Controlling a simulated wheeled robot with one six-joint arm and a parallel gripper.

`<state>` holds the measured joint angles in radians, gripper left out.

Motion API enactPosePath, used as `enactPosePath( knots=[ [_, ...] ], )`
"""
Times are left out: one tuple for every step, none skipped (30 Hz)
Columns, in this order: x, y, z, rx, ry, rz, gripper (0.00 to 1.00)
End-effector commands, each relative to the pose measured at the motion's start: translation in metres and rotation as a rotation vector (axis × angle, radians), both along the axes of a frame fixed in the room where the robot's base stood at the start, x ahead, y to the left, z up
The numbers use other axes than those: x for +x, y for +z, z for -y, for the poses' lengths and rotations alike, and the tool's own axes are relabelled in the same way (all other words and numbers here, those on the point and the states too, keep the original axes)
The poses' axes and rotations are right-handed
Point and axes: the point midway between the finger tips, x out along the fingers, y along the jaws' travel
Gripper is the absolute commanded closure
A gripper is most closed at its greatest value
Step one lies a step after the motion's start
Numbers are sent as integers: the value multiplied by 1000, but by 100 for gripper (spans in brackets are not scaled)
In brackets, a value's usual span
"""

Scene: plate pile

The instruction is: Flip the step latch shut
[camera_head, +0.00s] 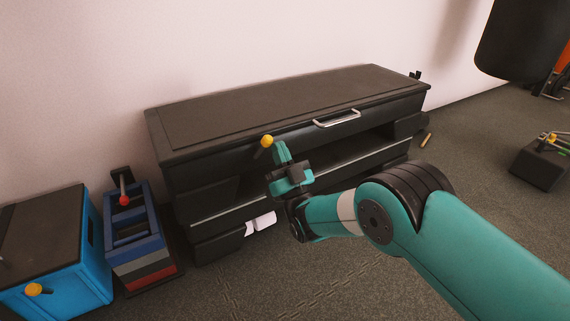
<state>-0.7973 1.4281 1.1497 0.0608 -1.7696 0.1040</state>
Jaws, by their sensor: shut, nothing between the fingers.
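A small lever with a yellow ball knob (266,141) sits at the front of a long black step-like unit (170,145), left of its middle. I take this lever to be the latch; its base is hard to make out. My gripper (281,152) is shut and empty, its fingers pointing up just to the right of the knob. They look very close to the lever; I cannot tell whether they touch it. My gripper and wrist hide part of the unit's front behind them.
The unit has a silver handle (337,118) and an open recess below it. A blue box (70,280) and a blue crate (133,240) with a red-knobbed lever stand left. The floor in front is clear.

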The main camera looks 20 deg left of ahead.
Motion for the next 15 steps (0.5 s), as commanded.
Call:
enactPosePath(
  knots=[
    [-1,2,-2,-20,1,22,100],
    [-1,3,-2,-32,1,36,100],
    [-1,4,-2,-28,1,32,100],
    [-1,4,-3,-28,0,31,100],
    [-1,4,-3,-27,0,30,100],
    [-1,3,-3,-27,0,30,100],
    [-1,3,-3,-27,0,30,100],
    [-1,3,-3,-27,0,30,100],
    [-1,3,-3,-27,0,30,100],
    [-1,3,-3,-28,0,30,100],
    [-1,3,-2,-28,0,30,100],
    [-2,2,-2,-28,0,30,100],
    [-2,1,-1,-28,0,29,100],
    [-3,0,0,-29,0,28,100],
    [-5,-3,2,-31,0,27,100]
  ],
)
